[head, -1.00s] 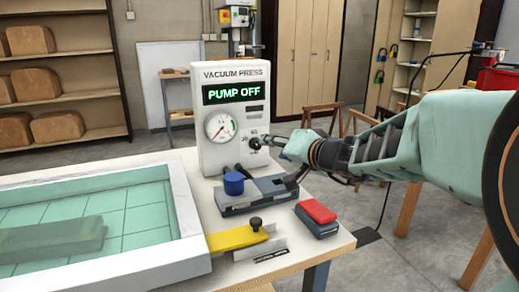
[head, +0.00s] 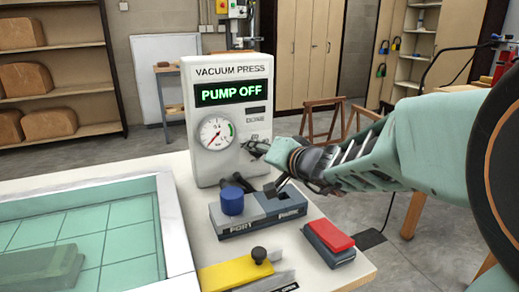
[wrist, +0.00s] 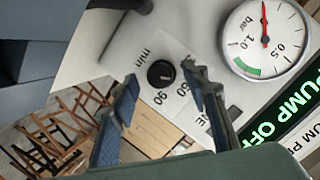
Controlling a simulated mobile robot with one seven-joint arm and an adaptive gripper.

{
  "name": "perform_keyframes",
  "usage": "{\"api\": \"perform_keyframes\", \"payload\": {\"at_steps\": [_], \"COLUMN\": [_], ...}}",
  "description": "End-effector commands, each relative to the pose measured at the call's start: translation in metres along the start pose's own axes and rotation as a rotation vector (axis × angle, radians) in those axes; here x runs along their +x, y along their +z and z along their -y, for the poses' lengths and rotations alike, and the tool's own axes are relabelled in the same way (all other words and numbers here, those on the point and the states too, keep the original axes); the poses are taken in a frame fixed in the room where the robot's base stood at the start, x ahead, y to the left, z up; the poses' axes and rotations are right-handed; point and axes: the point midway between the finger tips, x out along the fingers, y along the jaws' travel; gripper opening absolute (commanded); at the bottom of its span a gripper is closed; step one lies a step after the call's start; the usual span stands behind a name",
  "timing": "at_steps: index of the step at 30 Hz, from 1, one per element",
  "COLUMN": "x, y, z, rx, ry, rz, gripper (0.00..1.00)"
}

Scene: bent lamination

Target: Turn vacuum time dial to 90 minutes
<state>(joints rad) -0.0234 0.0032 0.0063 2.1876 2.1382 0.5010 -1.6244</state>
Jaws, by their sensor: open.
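The vacuum press (head: 200,120) is a white box with a lit "PUMP OFF" display (head: 231,92) and a round gauge (head: 216,133). Its vacuum time dial (wrist: 161,73) is a small black knob with "min", "60" and "90" printed around it. In the wrist view my gripper (wrist: 160,76) is open, with one fingertip on each side of the dial. I cannot tell whether the fingers touch it. The dial's pointer setting is too small to read surely. In the head view my gripper (head: 254,152) covers the dial.
A grey block marked "PORT" (head: 238,226) with a blue cap (head: 232,201) stands below the press. A red and dark block (head: 328,241) and a yellow piece with a black knob (head: 236,272) lie in front. A white-rimmed, green-tiled tray (head: 172,225) fills the table's left.

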Motion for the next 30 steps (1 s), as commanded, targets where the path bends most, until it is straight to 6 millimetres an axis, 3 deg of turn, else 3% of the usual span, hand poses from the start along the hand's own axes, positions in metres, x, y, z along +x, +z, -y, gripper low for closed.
{"api": "perform_keyframes", "payload": {"at_steps": [11,22,30], "x": [0.0003,0.0003,0.0005], "y": [0.0014,0.0012,0.0014], "z": [0.0007,0.0007,0.0001], "rx": [0.0,0.0,0.023], "ry": [0.0,-0.001,-0.008], "rz": [-0.001,-0.001,0.002], "gripper": [0.41,0.0,0.0]}}
